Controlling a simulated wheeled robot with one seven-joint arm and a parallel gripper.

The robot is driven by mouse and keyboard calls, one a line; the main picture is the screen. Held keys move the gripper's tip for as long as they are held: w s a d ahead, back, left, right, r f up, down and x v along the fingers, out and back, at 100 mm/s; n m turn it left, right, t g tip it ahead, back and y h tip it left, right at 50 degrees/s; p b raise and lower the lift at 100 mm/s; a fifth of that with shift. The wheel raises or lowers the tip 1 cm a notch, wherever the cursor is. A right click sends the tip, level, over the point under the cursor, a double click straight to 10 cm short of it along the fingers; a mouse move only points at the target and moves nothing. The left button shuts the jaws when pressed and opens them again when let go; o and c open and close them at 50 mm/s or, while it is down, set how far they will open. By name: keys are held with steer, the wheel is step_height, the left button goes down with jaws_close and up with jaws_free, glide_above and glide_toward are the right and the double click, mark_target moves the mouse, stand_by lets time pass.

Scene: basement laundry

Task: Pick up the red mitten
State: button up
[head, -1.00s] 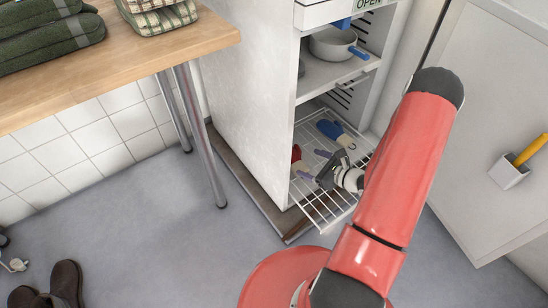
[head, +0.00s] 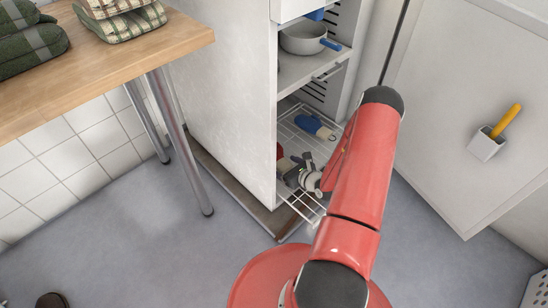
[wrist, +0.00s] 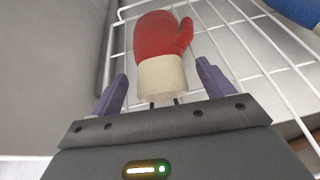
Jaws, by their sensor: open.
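The red mitten (wrist: 160,38) with a cream knitted cuff lies on a white wire rack (wrist: 232,48) in the wrist view, cuff toward me and thumb to the right. My gripper (wrist: 161,72) is open and empty; its two purple fingers stand apart on either side of the cuff. I cannot tell whether they touch it. In the head view the red mitten (head: 280,152) is mostly hidden by the cabinet's side and my gripper (head: 294,172), which is over the pulled-out rack.
A blue mitten (head: 310,124) lies farther back on the rack. The cabinet's side wall (head: 235,95) stands close at left. A shelf above holds a grey pot (head: 303,38). The open door (head: 455,110) is at right, a wooden table (head: 120,65) at left.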

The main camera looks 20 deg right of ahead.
steer(key=shift+w, duration=0.15)
steer(key=shift+c, duration=0.4)
steer(key=c, duration=1.2)
steer(key=shift+o, duration=0.2)
